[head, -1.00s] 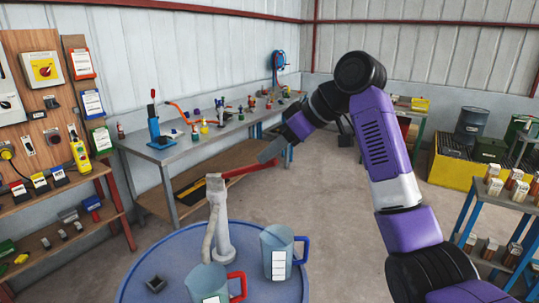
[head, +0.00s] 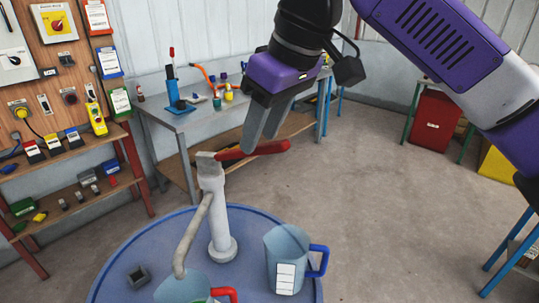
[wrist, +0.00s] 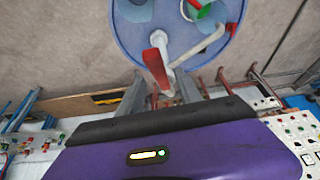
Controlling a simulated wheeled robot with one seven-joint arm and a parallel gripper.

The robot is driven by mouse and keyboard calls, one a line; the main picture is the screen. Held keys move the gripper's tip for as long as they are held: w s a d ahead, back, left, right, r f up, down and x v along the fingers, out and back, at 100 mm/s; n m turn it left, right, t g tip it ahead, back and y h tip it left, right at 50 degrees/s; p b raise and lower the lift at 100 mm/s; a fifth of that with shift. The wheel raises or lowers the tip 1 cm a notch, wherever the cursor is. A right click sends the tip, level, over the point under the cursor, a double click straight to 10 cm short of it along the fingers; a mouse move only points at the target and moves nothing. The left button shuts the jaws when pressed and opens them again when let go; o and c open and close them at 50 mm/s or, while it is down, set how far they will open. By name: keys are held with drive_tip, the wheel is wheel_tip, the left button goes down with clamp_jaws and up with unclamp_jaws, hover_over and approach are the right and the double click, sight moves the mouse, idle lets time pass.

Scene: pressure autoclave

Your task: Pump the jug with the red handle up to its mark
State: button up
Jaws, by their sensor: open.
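A pale hand pump (head: 217,215) with a curved spout stands on a blue drum (head: 118,255). Its red handle (head: 268,149) points right. The blue-grey jug with the red handle (head: 178,289) is under the spout, cut off by the lower picture edge. Green shows inside it in the wrist view (wrist: 205,11). Its mark cannot be made out. My gripper (head: 258,143) is open at the pump handle, fingers pointing down. In the wrist view the red pump handle (wrist: 157,64) shows between the fingers; contact cannot be told.
A jug with a blue handle and white label (head: 286,250) stands right of the pump on the drum. A small dark block (head: 138,275) lies at the drum's left. A workbench (head: 185,118) stands behind, shelves (head: 80,160) at left.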

sight(241, 153)
drive_tip(key=shift+p+x, duration=0.4)
drive_tip(key=shift+x, duration=3.15)
clamp_jaws()
